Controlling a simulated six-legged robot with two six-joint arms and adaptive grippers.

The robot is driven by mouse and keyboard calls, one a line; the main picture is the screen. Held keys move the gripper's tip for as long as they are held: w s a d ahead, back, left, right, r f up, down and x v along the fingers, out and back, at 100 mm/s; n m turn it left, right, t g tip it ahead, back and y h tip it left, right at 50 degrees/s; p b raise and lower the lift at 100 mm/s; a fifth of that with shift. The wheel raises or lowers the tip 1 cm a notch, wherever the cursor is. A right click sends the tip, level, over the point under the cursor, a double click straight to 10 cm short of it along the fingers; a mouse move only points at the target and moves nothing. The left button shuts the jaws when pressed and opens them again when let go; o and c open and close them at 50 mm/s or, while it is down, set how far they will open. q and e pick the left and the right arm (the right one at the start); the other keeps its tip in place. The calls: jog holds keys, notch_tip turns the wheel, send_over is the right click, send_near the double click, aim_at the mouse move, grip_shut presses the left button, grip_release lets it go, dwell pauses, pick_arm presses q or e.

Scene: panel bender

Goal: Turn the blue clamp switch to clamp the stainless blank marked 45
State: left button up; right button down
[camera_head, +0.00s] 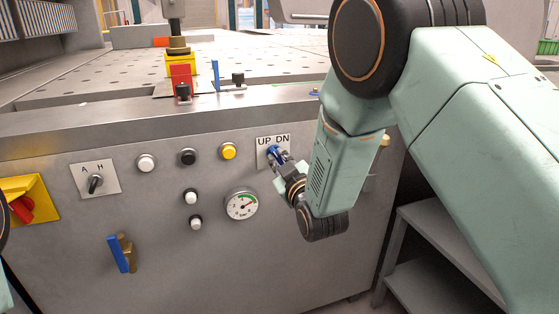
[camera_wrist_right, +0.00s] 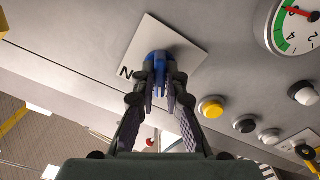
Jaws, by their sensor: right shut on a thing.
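The blue clamp switch (camera_head: 273,150) sits on a white plate marked UP DN (camera_head: 264,140) on the front of the grey machine. My right gripper (camera_head: 280,160) is at the switch, shut on its knob. In the right wrist view the two dark fingers (camera_wrist_right: 160,88) close on the blue switch (camera_wrist_right: 157,57) from both sides, and they hide much of it. The way the switch points cannot be told. No marking 45 can be read on the machine's top, so I cannot pick out the stainless blank. My left gripper is not in view.
The panel also carries an A H selector (camera_head: 95,184), a yellow button (camera_head: 229,151), a pressure gauge (camera_head: 242,204), a blue-handled valve (camera_head: 119,254) and a red rotary switch (camera_head: 22,209). A red and yellow block (camera_head: 181,75) stands on the perforated top. Grey shelving (camera_head: 440,235) is at right.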

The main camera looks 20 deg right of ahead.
dwell(0.4)
jog(key=m+p, duration=0.2)
jog(key=m, duration=0.1)
jog(key=shift+r, duration=0.1)
jog(key=m+p, duration=0.2)
jog(key=m, duration=0.1)
jog(key=m+p, duration=0.2)
jog(key=m, duration=0.3)
jog(key=shift+m+p, duration=0.3)
jog(key=shift+m, duration=0.1)
dwell(0.4)
jog(key=c, duration=1.4)
grip_release()
jog(key=shift+s, duration=0.1)
